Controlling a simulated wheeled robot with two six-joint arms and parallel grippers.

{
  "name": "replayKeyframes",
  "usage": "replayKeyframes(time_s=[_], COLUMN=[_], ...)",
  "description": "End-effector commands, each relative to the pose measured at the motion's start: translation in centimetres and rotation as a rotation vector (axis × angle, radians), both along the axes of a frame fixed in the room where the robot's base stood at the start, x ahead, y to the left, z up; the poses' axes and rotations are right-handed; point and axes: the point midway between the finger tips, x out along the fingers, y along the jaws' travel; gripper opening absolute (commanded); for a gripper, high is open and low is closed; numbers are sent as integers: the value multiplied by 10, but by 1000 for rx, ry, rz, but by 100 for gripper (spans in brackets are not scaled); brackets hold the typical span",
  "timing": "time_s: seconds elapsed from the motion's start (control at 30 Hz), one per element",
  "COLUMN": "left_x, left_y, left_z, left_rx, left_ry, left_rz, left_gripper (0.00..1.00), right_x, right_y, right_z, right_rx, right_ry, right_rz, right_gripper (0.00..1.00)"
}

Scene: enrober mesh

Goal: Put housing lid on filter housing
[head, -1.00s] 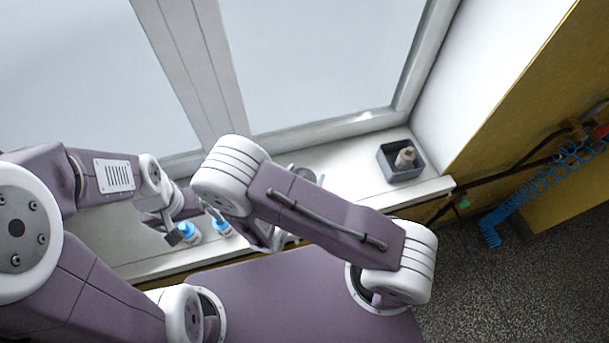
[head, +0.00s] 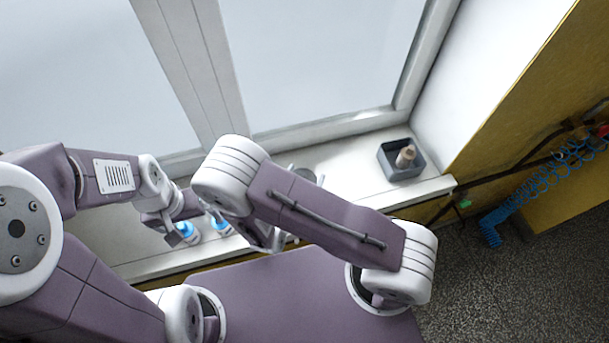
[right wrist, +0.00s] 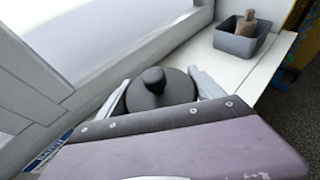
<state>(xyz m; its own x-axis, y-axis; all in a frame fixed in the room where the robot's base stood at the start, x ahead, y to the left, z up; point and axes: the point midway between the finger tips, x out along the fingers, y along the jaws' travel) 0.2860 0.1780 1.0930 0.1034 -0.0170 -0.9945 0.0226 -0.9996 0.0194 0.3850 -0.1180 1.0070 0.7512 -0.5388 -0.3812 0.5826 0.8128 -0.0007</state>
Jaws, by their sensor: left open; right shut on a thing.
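The housing lid, a dark round disc with a knob on top (right wrist: 157,88), shows in the right wrist view. My right gripper (right wrist: 160,92) is shut on it, with a pale finger at each side. In the head view my right arm covers most of this gripper, and only part of the grey lid (head: 305,175) shows beyond the arm, over the sill. My left gripper (head: 174,236) is open at the left of the sill, beside small white-and-blue items. I cannot make out the filter housing; whether it is under the lid is hidden.
A grey open box (head: 402,160) holding a beige object (head: 405,156) stands at the right end of the white windowsill (head: 350,180). The window is behind. A blue coiled hose (head: 520,205) hangs at the yellow wall. The sill is clear between lid and box.

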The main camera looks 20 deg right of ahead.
Motion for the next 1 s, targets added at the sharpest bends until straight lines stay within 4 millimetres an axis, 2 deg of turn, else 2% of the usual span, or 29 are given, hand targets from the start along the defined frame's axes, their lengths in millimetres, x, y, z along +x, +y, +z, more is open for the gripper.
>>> replayKeyframes(time_s=[0.4,1.0], left_x=[0,0], left_y=[0,0], left_z=[-16,-18], left_rx=[0,0], left_ry=[0,0], left_rz=[0,0], left_gripper=[100,100], right_x=[0,0], right_y=[0,0], right_z=[-17,-20], right_rx=[0,0], right_ry=[0,0], right_rz=[0,0], right_gripper=[37,37])
